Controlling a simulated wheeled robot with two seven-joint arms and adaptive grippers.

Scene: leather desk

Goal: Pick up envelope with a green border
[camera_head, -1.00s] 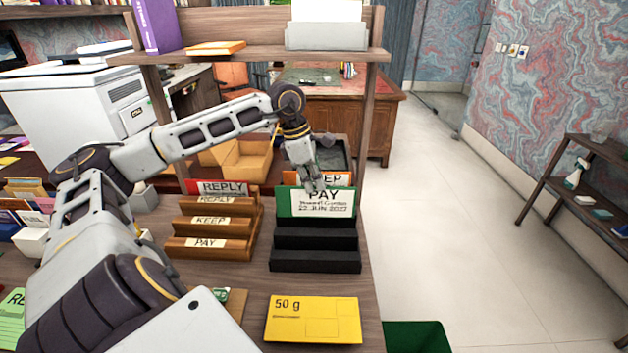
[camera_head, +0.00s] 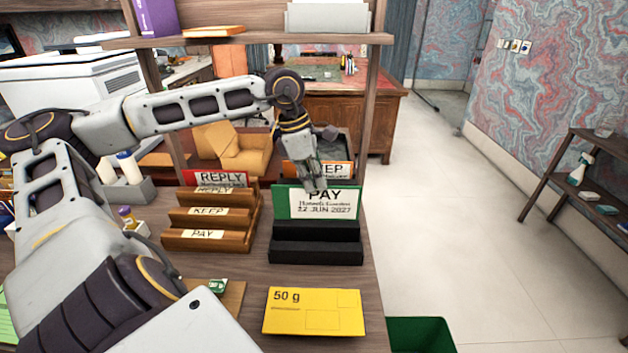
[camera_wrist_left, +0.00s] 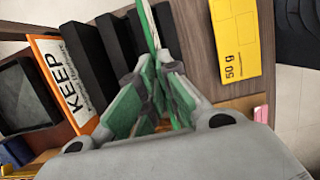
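The envelope with a green border (camera_head: 318,208) stands upright in the black stepped rack (camera_head: 316,252). Its white face reads PAY and 22 JUN 2027. My left gripper (camera_head: 316,184) reaches down onto its top edge from behind and above. In the left wrist view the envelope (camera_wrist_left: 148,28) is seen nearly edge-on, running between the two fingers (camera_wrist_left: 150,72). The fingers close on it from both sides. The envelope's lower edge is hidden in the rack. My right gripper is not in view.
An orange-bordered KEEP envelope (camera_head: 334,168) stands just behind. A brown stepped rack (camera_head: 212,222) with a red REPLY envelope (camera_head: 221,178) is to the left. A yellow 50 g envelope (camera_head: 314,312) lies in front. A shelf post (camera_head: 369,120) rises close to the right.

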